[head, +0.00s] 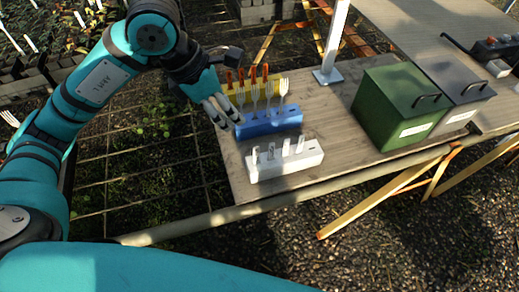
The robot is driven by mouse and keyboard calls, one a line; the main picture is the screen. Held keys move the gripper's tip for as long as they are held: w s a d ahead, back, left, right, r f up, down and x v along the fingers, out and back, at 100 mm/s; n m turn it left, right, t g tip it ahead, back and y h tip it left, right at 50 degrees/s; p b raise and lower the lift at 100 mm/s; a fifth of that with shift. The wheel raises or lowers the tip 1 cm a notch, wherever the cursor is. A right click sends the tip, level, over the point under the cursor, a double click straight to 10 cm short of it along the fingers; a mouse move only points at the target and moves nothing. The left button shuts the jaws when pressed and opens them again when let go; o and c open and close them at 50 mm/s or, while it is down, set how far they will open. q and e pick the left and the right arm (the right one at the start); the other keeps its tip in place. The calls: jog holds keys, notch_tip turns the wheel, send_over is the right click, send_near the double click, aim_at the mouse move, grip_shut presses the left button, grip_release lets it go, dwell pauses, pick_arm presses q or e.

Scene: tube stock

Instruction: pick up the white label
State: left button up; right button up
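Several small white labels (286,147) stand upright in a row in a white block (290,164) near the front edge of the wooden table. Which one the task means, I cannot tell. My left gripper (226,114) hangs over the table's left edge, up and left of the white block and beside the left end of a blue block. Its fingers look spread, with nothing visible between them, and are apart from the labels. My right gripper is not in view.
The blue block (268,125) holds several upright forks, just behind the white block. A yellow rack (254,88) with orange-handled tools stands behind it. A white post (333,45) rises from the table. A green box (390,100) and a grey box (455,85) stand right; bare tabletop (335,125) lies between.

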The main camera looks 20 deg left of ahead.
pick_arm(q)
jog(key=s+x, duration=0.1)
jog(key=x, duration=0.5)
jog(key=p, duration=0.2)
send_over(257, 160)
notch_tip(257, 160, down, 9)
jog(key=shift+a+r, duration=0.1)
jog(key=shift+r, duration=0.15)
jog(key=shift+f, duration=0.2)
grip_shut()
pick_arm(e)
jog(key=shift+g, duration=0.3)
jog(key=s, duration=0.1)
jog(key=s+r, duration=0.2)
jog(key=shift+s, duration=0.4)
